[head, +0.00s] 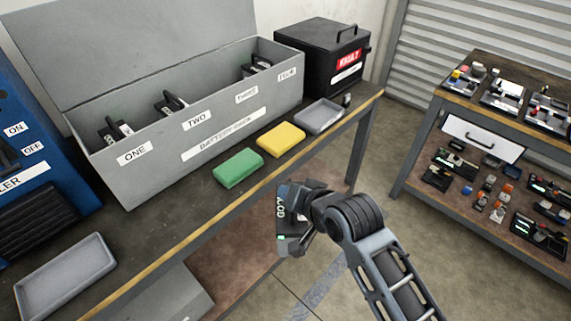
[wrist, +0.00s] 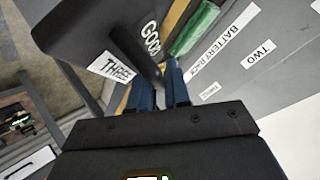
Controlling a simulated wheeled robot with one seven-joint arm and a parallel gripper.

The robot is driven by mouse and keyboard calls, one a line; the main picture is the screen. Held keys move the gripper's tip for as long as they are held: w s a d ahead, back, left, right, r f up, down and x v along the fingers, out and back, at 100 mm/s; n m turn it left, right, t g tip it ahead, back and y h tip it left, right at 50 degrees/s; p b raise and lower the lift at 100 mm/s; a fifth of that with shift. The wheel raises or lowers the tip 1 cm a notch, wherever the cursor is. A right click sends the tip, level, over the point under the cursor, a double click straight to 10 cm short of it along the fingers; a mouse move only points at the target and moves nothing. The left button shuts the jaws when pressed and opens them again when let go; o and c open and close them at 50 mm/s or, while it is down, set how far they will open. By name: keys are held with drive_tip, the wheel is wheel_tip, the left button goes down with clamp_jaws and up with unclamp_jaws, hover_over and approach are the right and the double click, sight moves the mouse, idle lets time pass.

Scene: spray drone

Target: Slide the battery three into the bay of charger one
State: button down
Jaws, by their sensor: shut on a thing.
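My gripper (head: 306,200) is in front of the bench edge, above the floor. It is shut on battery three (head: 283,222), a dark block with GOOD lettering. In the wrist view the blue fingers of my gripper (wrist: 160,92) close on the dark handle of battery three (wrist: 75,28), which bears a white THREE label and GOOD lettering. The battery is clear of the bench. I cannot pick out charger one or its bay in either view.
The grey battery rack (head: 155,177) stands on the bench with batteries inside; slot three looks empty. Green (head: 238,168) and yellow (head: 281,139) blocks, a black vault box (head: 310,68), grey trays (head: 65,278) and a blue machine (head: 45,120) are there. A shelf unit (head: 480,115) stands right.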

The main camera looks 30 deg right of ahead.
drive_tip(key=shift+s+f+m+h, duration=0.25)
drive_tip(key=shift+s+f, duration=0.05)
drive_tip(key=shift+f, duration=0.5)
drive_tip(key=shift+s+f+m+h, duration=0.25)
drive_tip(key=shift+s+f, duration=0.05)
drive_tip(key=shift+f, duration=0.5)
